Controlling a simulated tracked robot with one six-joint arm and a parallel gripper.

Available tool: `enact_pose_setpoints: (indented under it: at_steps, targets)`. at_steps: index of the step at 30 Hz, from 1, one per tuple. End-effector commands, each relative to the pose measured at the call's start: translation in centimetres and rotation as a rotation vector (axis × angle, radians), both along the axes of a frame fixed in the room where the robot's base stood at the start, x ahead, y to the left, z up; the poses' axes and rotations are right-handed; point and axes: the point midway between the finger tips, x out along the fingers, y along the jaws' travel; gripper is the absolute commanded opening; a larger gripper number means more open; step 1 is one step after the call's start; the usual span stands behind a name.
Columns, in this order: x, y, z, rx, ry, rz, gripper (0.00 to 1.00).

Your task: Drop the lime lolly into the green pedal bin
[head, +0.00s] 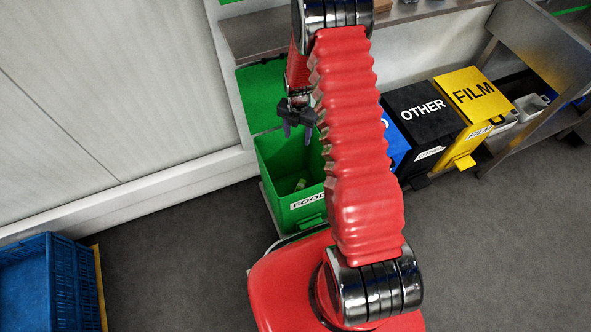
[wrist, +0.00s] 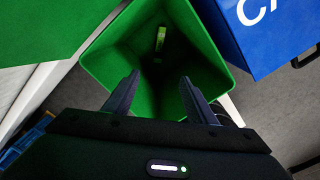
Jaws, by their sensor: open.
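The green pedal bin (head: 292,205), marked as a food bin, stands with its lid (head: 262,97) raised. It also shows in the wrist view (wrist: 112,60), where I look down into it. The lime lolly (wrist: 160,39), a small pale green piece, lies inside the bin near the bottom. In the head view a small light green piece (head: 300,184) shows inside too. My gripper (head: 298,132) is over the bin's mouth, fingers pointing down. In the wrist view the fingers (wrist: 158,92) are apart with nothing between them.
A blue bin (head: 394,143), a black OTHER bin (head: 425,112) and a yellow FILM bin (head: 474,95) stand to the right. A blue crate (head: 40,285) is at the lower left. A wall lies behind, and a shelf (head: 262,32) runs above. The grey floor at front left is clear.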

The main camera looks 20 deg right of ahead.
Motion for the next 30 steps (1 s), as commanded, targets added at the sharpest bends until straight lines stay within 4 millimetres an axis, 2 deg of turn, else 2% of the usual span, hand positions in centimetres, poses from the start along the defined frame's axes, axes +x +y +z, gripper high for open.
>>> enact_pose_setpoints:
  at_steps: [6,12,30]
  targets:
    - [0.0,0.0,3.2,-0.001,-0.001,0.000,0.51]
    - [0.0,0.0,5.1,0.000,0.000,0.000,0.51]
    - [0.0,0.0,5.6,0.000,0.001,0.000,0.51]
